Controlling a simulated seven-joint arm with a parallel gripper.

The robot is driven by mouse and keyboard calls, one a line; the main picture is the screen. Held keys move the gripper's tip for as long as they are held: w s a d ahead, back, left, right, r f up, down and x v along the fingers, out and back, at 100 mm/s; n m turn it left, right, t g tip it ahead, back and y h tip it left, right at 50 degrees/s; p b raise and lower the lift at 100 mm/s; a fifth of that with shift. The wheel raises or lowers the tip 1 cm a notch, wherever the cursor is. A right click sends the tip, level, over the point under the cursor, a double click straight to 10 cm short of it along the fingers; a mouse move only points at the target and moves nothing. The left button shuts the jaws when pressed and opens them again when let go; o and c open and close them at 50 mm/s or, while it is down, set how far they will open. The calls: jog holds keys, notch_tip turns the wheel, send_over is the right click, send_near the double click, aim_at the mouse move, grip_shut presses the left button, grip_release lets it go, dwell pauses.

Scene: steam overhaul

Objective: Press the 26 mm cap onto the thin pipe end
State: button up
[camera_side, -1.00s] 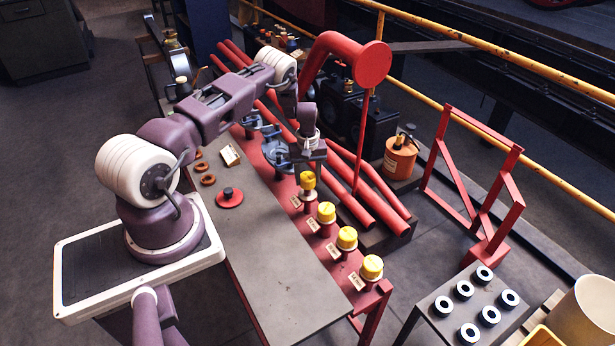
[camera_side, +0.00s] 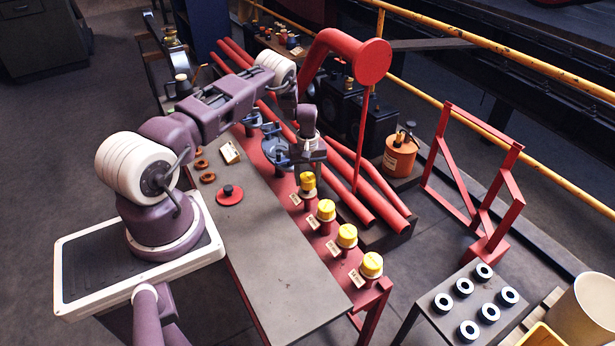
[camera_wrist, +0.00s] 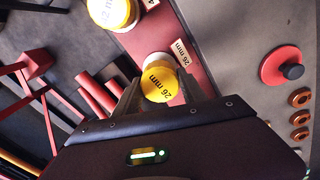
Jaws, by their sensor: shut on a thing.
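The yellow cap marked 26 mm (camera_wrist: 160,84) is between the fingers of my gripper (camera_wrist: 158,100) in the wrist view. Its pale lower part shows just beyond the yellow top. In the side view my gripper (camera_side: 308,166) points down and is shut on this cap (camera_side: 308,181). The cap is at the short red post (camera_side: 309,201) at the far end of a row, beside a 26 mm tag (camera_wrist: 180,50). I cannot tell whether it is fully seated on the post. I cannot clearly tell which piece is the thin pipe end.
Several more yellow caps, such as the nearest one (camera_side: 371,265), stand along the red rail. A red disc with a black knob (camera_side: 230,195) and brown rings (camera_side: 208,178) lie on the grey bench (camera_side: 280,285). Blue vises (camera_side: 272,135) stand behind. Long red pipes (camera_side: 370,185) lie right.

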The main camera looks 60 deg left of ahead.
jog(key=shift+f, duration=0.1)
jog(key=shift+f, duration=1)
jog(key=shift+f, duration=0.1)
jog(key=o, duration=1.4)
jog(key=shift+c, duration=0.4)
jog(key=shift+r, duration=3.5)
